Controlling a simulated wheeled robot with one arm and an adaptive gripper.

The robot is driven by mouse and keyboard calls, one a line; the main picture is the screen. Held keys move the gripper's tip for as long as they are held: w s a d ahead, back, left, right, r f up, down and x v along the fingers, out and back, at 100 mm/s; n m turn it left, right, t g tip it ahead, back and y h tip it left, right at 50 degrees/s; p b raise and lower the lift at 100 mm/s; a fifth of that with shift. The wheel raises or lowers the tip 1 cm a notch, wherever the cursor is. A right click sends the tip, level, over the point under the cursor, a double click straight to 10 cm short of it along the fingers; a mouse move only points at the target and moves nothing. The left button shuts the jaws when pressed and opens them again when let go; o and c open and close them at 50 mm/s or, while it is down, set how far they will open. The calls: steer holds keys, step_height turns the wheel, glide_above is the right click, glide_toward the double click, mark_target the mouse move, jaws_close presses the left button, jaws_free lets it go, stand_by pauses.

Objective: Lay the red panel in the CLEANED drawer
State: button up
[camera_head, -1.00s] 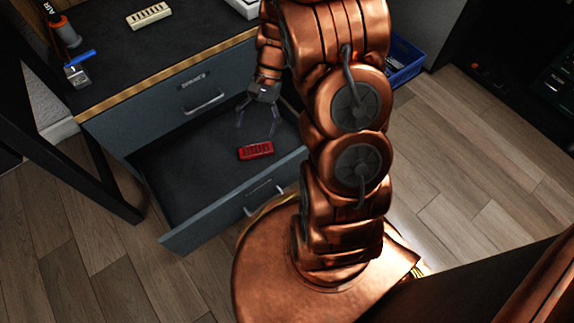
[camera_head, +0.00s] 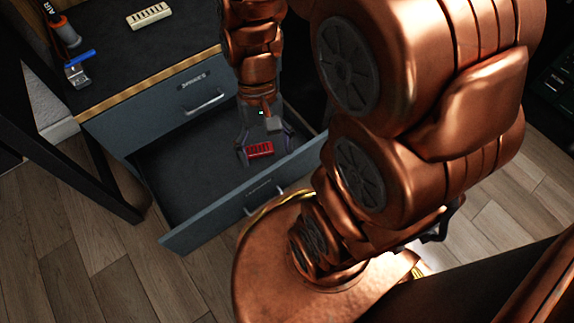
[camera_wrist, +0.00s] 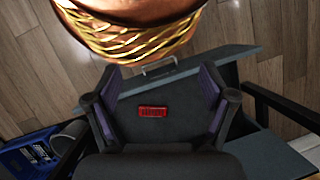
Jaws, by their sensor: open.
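The red panel (camera_head: 260,149) is a small slotted piece lying flat on the floor of the open lower drawer (camera_head: 185,185), near its front wall. It also shows in the wrist view (camera_wrist: 152,112), seen between my two fingers but beyond them. My gripper (camera_head: 265,147) is open and reaches down into the drawer over the panel. One finger covers the panel's left end in the head view. In the wrist view the fingers (camera_wrist: 159,78) stand wide apart with nothing between them touching the panel. The label on the open drawer's front (camera_head: 258,188) is too small to read surely.
A closed, labelled upper drawer (camera_head: 190,97) sits above the open one. On the dark worktop (camera_head: 115,55) lie a cream slotted block (camera_head: 149,14) and a blue-handled tool (camera_head: 79,68). A blue crate (camera_wrist: 35,157) stands beside the cabinet. The drawer's left part is clear.

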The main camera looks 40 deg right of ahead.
steer(key=s+r+n+h, duration=0.2)
steer(key=s+n, duration=0.1)
steer(key=s, duration=0.3)
steer(key=shift+s+t, duration=0.4)
step_height(320, 180, up, 42)
steer(key=t+p, duration=0.1)
steer(key=p, duration=3.8)
steer(key=shift+d+t+p, duration=0.15)
steer(key=shift+t+p, duration=0.15)
steer(key=shift+p, duration=0.1)
